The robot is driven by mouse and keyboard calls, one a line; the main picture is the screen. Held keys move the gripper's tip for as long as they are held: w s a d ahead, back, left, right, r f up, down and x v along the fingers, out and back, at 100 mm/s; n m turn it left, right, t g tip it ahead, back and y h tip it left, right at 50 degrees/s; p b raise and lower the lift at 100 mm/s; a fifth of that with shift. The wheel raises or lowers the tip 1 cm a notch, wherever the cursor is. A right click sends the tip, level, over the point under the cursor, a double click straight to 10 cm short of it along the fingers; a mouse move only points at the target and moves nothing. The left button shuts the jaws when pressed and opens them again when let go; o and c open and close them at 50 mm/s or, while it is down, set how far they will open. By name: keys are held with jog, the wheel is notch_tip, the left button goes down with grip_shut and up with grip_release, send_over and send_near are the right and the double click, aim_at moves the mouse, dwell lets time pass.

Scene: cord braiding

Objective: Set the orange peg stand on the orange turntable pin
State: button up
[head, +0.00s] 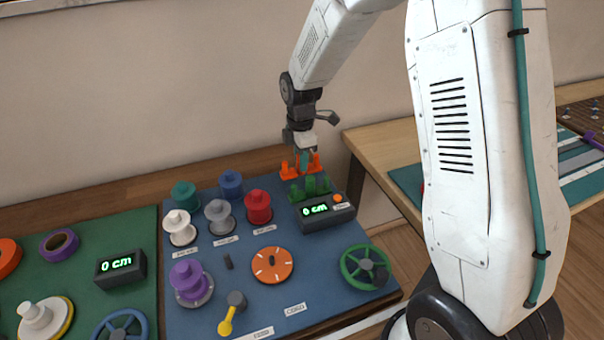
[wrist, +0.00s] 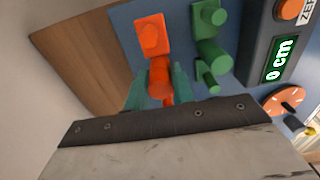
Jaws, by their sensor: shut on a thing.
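The orange peg stand (head: 287,170) stands at the back right corner of the blue board, with upright pegs on a flat base. My gripper (head: 304,161) reaches down from above and is shut on its middle part. In the wrist view the teal fingers sit on either side of an orange peg of the stand (wrist: 153,35). I cannot tell whether the base is touching the board. The orange turntable (head: 272,265) is a flat disc with white marks nearer the front of the board. It also shows at the right of the wrist view (wrist: 285,100).
Several coloured spools, such as the red one (head: 257,207), stand to the left. A green handwheel (head: 365,267) is at the right.

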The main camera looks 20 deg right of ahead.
jog(key=shift+r, duration=2.3)
jog(key=shift+d+r, duration=0.1)
